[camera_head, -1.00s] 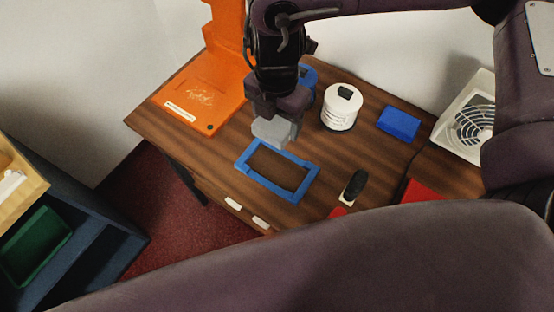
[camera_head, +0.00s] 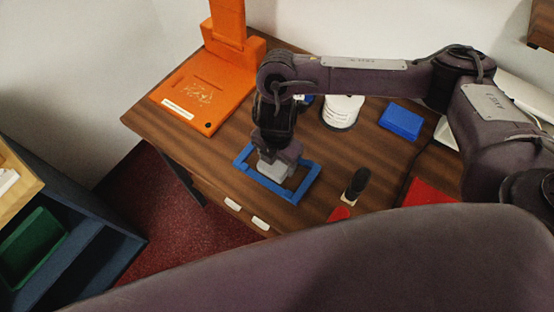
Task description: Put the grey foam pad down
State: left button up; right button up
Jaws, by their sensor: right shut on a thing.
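The grey foam pad (camera_head: 272,171) is in the jaws of my right gripper (camera_head: 275,160), inside the outline of the blue rectangular frame (camera_head: 308,181) as seen from the head. The frame lies on the wooden counter. I cannot tell whether the pad touches the counter. The gripper points down and covers the pad's upper part and some of the frame's far side. My left gripper is not in view.
An orange stand (camera_head: 205,95) is at the back left. A white cylinder (camera_head: 342,111) and a blue block (camera_head: 401,121) are behind on the right. A black-handled stamp-like thing (camera_head: 355,185) and a red piece (camera_head: 428,192) lie to the right of the frame.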

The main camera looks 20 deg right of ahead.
jog(key=shift+f, duration=0.2)
jog(key=o, duration=0.5)
jog(key=shift+f, duration=0.1)
jog(key=o, duration=0.4)
jog(key=shift+o, duration=0.2)
jog(key=shift+r, duration=0.3)
notch_tip(320, 180, up, 12)
jog(key=p, duration=0.1)
jog(key=shift+p, duration=0.3)
jog(key=shift+f, duration=0.15)
